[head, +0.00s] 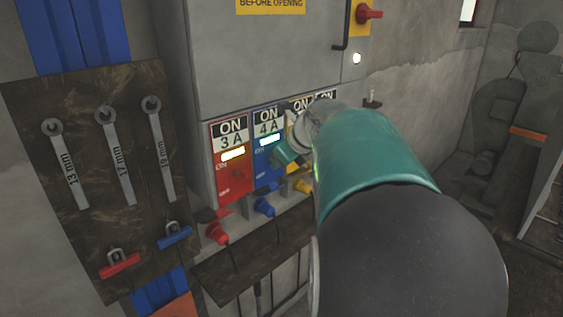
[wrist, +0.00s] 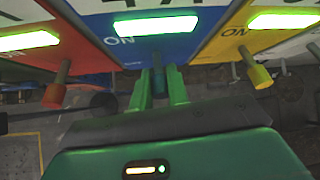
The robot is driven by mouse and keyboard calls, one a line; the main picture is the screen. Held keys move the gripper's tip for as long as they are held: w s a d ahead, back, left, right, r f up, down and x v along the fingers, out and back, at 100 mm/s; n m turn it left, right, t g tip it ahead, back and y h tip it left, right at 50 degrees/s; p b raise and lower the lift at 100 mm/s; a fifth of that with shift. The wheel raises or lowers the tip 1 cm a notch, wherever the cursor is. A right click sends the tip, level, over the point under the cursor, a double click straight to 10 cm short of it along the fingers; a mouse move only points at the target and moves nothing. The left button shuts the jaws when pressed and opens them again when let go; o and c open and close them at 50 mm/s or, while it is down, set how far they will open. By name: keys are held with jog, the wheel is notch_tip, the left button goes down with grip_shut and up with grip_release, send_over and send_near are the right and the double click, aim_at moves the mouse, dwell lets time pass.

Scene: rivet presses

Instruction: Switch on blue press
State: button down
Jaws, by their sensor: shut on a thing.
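The blue press panel (head: 263,150), marked "ON 4 A", sits between the red and yellow panels on the grey cabinet. It also shows at the top of the wrist view (wrist: 192,45), with a lit green indicator (wrist: 155,26). A small blue switch (wrist: 158,80) sticks out below that light. My gripper (wrist: 160,84) has its two green fingers on either side of this switch and is shut on it.
The red panel (head: 229,185) is on the left, its switch (wrist: 54,95) hanging down in the wrist view. The yellow switch (wrist: 258,76) is close on the right. A board (head: 90,215) with wrenches hangs at left.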

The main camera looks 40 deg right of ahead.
jog(key=shift+r+g, duration=0.2)
jog(key=shift+g, duration=0.1)
dwell(0.4)
jog(key=c, duration=1.4)
grip_release()
jog(key=shift+o, duration=0.2)
jog(key=d+v, duration=0.1)
jog(key=v, duration=1.2)
jog(key=shift+s+a+r, duration=0.2)
jog(key=shift+a+r, duration=0.15)
jog(key=shift+a, duration=0.2)
